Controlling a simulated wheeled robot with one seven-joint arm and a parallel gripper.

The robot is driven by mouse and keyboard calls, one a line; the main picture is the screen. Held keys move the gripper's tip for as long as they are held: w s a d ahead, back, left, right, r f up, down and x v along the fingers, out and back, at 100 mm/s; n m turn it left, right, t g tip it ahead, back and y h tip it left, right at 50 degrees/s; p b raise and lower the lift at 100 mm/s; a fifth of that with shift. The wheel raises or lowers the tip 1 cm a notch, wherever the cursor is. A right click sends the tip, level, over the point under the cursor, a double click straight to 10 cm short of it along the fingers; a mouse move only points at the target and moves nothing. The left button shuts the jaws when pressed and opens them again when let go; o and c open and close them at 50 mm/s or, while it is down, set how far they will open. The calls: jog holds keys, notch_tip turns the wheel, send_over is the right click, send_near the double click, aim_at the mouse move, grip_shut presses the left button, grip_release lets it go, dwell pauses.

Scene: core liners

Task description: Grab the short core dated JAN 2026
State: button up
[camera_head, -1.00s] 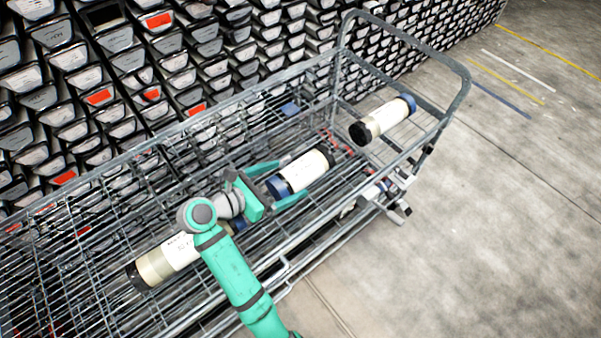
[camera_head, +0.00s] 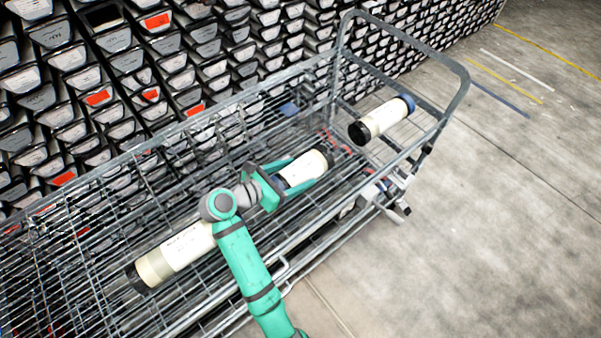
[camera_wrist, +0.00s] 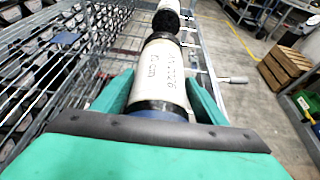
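A short core (camera_head: 306,169) with a cream label, a black far end and a blue near band lies on the wire cart's deck. In the wrist view the core (camera_wrist: 160,80) points straight away from me. Its handwriting seems to end in "2026" with "cm" below; the month is not clear. My gripper (camera_head: 303,174) has one finger on each side of its near part. The gripper (camera_wrist: 158,92) looks open, with narrow gaps beside the core. The core's near end is partly hidden by the gripper body.
A long cream core (camera_head: 180,250) lies behind my gripper. Another short core (camera_head: 383,119) with a blue end lies farther right. The cart's wire rail (camera_head: 405,38) surrounds the deck. Racked core trays (camera_head: 70,60) stand behind. A wooden crate (camera_wrist: 285,68) is off to the right.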

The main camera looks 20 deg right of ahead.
aim_at(300, 165)
jog(key=c, duration=1)
jog(key=shift+r, duration=0.6)
jog(key=shift+c, duration=0.2)
notch_tip(300, 165, up, 2)
jog(key=shift+r, duration=0.1)
jog(key=s+d+r, duration=0.5)
jog(key=s+r, duration=0.4)
jog(key=s, duration=0.3)
jog(key=shift+s+r, duration=0.2)
jog(key=shift+r, duration=0.05)
